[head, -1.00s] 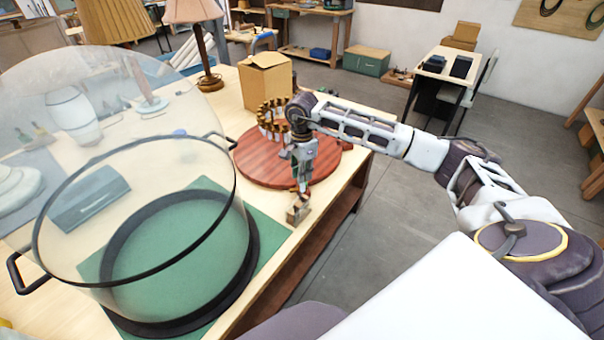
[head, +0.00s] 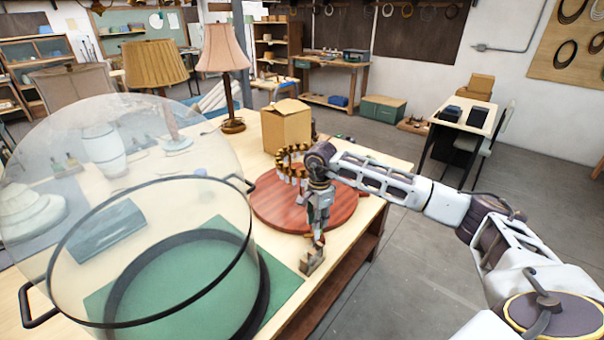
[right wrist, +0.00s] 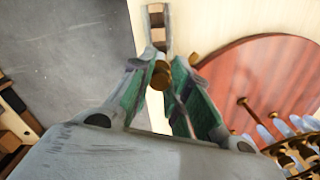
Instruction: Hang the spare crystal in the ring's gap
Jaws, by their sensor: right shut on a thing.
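The ring (head: 291,163) is a brass-coloured hoop with pale crystals, standing on a round red-brown board (head: 270,205). Part of the ring (right wrist: 296,150) shows at the lower right of the right wrist view. My right gripper (head: 318,241) is low over the table's edge, in front of the board. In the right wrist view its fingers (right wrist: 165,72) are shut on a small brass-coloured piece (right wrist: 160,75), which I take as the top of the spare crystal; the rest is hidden. A small block-like stand (head: 312,263) is just below the fingertips. The ring's gap is not clear. My left gripper is not in view.
A large clear dome (head: 110,150) and a black-rimmed, green-floored round container (head: 185,285) fill the table's left side. A cardboard box (head: 287,124) and lamps (head: 222,60) stand behind the board. The table's right edge is close to the gripper.

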